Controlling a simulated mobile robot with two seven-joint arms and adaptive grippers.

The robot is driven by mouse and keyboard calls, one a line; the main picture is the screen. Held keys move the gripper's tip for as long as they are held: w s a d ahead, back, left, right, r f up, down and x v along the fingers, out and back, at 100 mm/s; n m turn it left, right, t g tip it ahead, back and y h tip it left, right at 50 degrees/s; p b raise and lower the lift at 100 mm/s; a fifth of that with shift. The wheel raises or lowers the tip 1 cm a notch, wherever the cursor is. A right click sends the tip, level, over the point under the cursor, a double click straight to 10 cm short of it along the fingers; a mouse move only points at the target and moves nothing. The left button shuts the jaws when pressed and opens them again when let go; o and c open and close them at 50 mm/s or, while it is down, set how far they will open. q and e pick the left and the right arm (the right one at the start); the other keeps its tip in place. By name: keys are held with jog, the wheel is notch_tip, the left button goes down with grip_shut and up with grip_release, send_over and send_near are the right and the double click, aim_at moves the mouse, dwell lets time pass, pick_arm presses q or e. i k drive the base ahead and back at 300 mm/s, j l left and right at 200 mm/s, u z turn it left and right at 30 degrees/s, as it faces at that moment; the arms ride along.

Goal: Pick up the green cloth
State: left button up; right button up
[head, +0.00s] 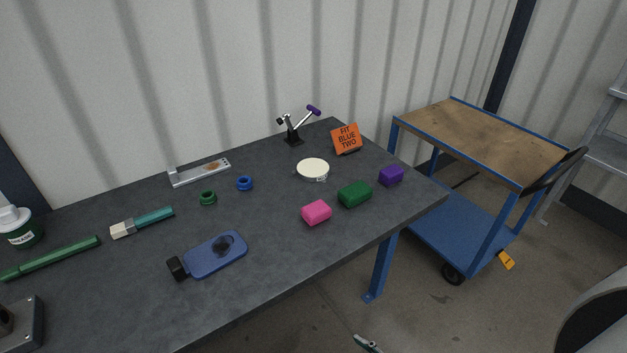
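A green folded block (355,194), which looks like the green cloth, lies on the dark table near its front right edge. A pink block (316,212) lies just left of it and a purple block (391,175) just right; all three are apart. A small part of what looks like my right gripper (367,344) shows at the bottom edge, below and in front of the table, away from the green block. Its fingers are mostly cut off, so I cannot tell its opening. My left gripper is not in view.
The dark table (290,245) also holds a white round lid (313,169), an orange sign (346,138), a small clamp stand (293,134), blue and green rings, a blue paddle (217,255) and a brush (143,222). A blue cart (480,140) stands to the right.

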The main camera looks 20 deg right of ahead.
aim_at(355, 193)
jog(key=i+l+u, duration=0.3)
jog(key=u, duration=0.15)
jog(key=j+z, duration=0.15)
jog(key=z, duration=0.25)
jog(key=j+z, duration=0.1)
jog(key=z, duration=0.25)
jog(key=k+z, duration=0.15)
jog(key=z, duration=0.25)
jog(key=j+z, duration=0.15)
jog(key=z, duration=0.2)
jog(key=i+l, duration=0.1)
jog(key=l, duration=0.3)
jog(key=i+l, duration=0.1)
jog(key=l, duration=0.3)
jog(key=i+l, duration=0.15)
jog(key=l, duration=0.2)
jog(key=l+u, duration=0.25)
jog(key=u, duration=0.2)
jog(key=l+u, duration=0.25)
jog(key=u, duration=0.25)
jog(key=i+l, duration=0.05)
